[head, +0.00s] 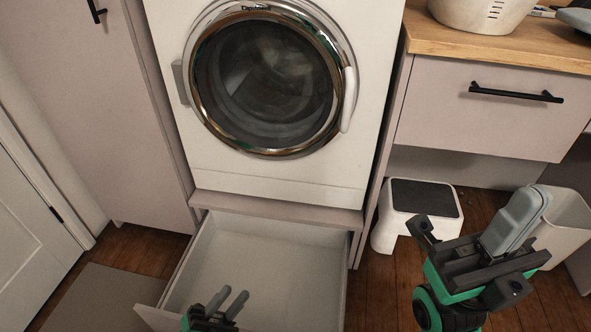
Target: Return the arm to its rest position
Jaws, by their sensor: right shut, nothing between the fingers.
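My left gripper (227,297) shows at the bottom of the head view, in front of the open drawer's inside. Its two grey fingers point up and stand a little apart, with nothing seen between them. My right gripper (517,219) is at the lower right, with its grey fingers together and empty. It is in front of a pale bin, and I cannot tell whether they touch. Most of my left arm is out of the picture.
A drawer (300,283) is pulled out below the white washing machine (272,176), whose round door is shut. A white step stool (385,229) and the pale bin (569,232) stand at the right, under a counter (480,49). A grey mat (95,300) lies at the left.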

